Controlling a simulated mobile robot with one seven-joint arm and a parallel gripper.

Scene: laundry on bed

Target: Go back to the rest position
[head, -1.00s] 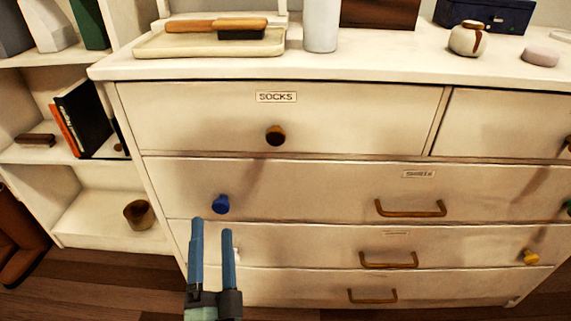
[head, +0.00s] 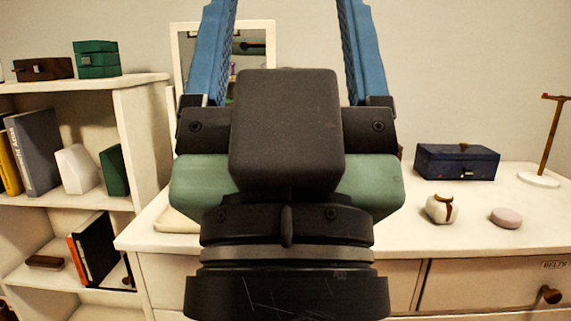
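My gripper (head: 287,50) is raised close in front of the head camera and fills the middle of the view. Its two blue fingers point up and stand wide apart, their tips at or beyond the top edge. I see nothing between them except the wall and part of a mirror behind. The gripper's green and black body hides the middle of the dresser top (head: 480,222).
On the dresser stand a dark blue box (head: 457,162), a small jar (head: 440,209), a pink round thing (head: 505,218) and a stand (head: 541,179). A framed mirror (head: 185,70) is behind my gripper. A white shelf (head: 75,217) with books is at the left.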

